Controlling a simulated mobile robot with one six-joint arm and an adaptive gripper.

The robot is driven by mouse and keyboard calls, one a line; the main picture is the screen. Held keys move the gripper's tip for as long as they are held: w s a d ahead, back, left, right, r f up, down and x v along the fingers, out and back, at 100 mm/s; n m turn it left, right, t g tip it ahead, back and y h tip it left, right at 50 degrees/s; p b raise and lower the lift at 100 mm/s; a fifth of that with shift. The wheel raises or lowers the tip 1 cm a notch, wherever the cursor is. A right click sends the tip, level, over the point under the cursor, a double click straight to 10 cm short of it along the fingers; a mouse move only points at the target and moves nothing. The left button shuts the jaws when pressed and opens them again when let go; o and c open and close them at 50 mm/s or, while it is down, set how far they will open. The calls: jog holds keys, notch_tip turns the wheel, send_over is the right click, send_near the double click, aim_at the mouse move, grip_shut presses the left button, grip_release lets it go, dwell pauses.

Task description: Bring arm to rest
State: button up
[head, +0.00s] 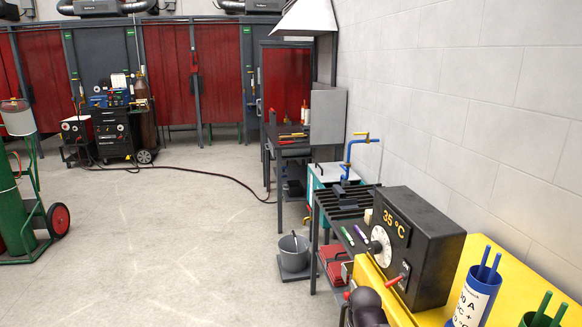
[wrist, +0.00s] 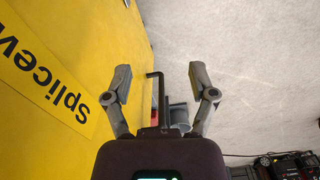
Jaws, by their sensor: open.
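My gripper (wrist: 160,76) shows in the wrist view with its two grey fingers spread wide apart. Nothing is held between them. It is above the edge of a yellow surface (wrist: 95,30), which fills the left of that view and bears a label with black letters. Concrete floor (wrist: 240,70) fills the right. In the head view a dark rounded part of my arm shows at the bottom, beside the yellow bench (head: 398,308); the fingers cannot be made out there.
A black oven (head: 425,250) reading 35 °C stands by the yellow bench, near a blue rod holder (head: 474,296). A grey bucket (head: 294,254) is on the floor. A green cylinder cart (head: 30,215) stands left. A cable (head: 215,176) crosses the floor. The middle floor is clear.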

notch_tip(320, 180, up, 9)
jog(key=p, duration=0.7)
